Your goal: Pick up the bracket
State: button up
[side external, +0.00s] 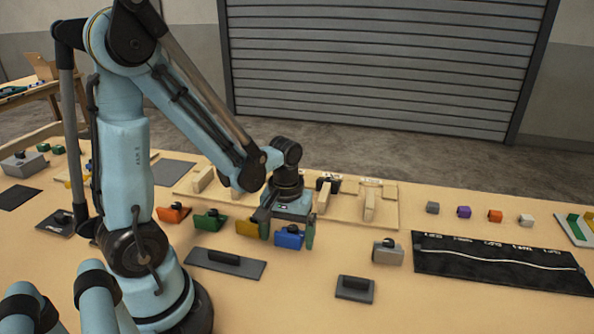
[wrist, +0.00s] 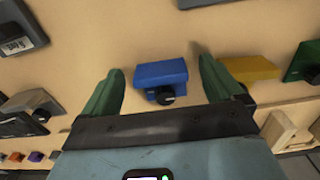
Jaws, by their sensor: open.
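No part is clearly marked as the bracket, so I cannot tell which one it is. My gripper (side external: 287,232) is open, pointing down over a blue block with a black knob (side external: 289,238). In the wrist view the blue block (wrist: 161,73) lies between the two green fingers of my gripper (wrist: 160,72), with a gap on each side. Whether the fingertips reach down to its height is hard to tell. A yellow block (side external: 247,228) is beside it, partly hidden by a finger in the side view; it also shows in the wrist view (wrist: 249,68).
Green (side external: 210,220) and orange (side external: 173,214) blocks continue the row left. A wooden rack (side external: 385,214) stands behind. A grey knobbed box (side external: 388,252) and black panel (side external: 500,262) lie right. Dark plates with handles (side external: 225,263) (side external: 355,289) lie in front. Bare table surrounds them.

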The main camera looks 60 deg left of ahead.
jog(key=c, duration=1.2)
